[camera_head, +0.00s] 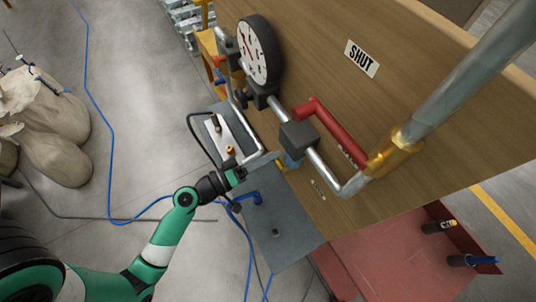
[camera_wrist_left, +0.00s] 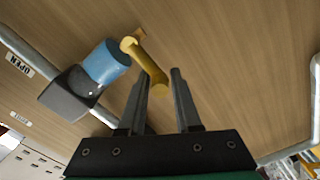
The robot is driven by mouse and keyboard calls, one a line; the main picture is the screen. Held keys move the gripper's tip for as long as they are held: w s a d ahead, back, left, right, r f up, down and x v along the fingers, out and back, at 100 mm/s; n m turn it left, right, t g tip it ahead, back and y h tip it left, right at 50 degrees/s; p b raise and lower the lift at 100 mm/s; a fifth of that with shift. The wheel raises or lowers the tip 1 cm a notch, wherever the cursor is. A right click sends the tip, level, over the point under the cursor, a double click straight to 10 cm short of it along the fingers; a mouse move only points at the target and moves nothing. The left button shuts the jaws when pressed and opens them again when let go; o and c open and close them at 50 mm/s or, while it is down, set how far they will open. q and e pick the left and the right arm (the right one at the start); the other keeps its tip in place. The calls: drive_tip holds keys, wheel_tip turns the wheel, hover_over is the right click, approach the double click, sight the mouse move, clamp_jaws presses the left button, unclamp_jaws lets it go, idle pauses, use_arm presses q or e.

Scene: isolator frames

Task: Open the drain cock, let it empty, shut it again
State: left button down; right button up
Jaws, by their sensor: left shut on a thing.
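The drain cock shows in the left wrist view as a blue cylinder (camera_wrist_left: 106,64) on a dark block, with a yellow lever (camera_wrist_left: 150,64) at its end. My left gripper (camera_wrist_left: 159,76) has its two fingers on either side of the lever's free end and is shut on it. No flow from the cock can be made out. My right gripper is not in view.
A red lever (camera_head: 330,130), a round gauge (camera_head: 259,51) and grey pipes are fixed along the wooden board (camera_head: 410,70). A "SHUT" label (camera_head: 362,58) is on the board; an "OPEN" label (camera_wrist_left: 19,65) shows in the wrist view. Sacks (camera_head: 50,150) and blue cable lie at left.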

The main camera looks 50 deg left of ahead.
use_arm(q)
drive_tip(key=shift+f, duration=0.25)
drive_tip(key=d+f+n, duration=0.4)
drive_tip(key=d+n, duration=0.1)
drive_tip(key=n, duration=1.2)
drive_tip(key=shift+s+f, duration=0.25)
drive_tip(key=shift+s, duration=0.15)
drive_tip(key=shift+d+n, duration=0.1)
drive_tip(key=shift+n, duration=0.2)
drive_tip(key=shift+r, duration=0.1)
drive_tip(key=c, duration=0.8)
unclamp_jaws()
drive_tip(key=shift+d, duration=0.1)
drive_tip(key=shift+o, duration=0.2)
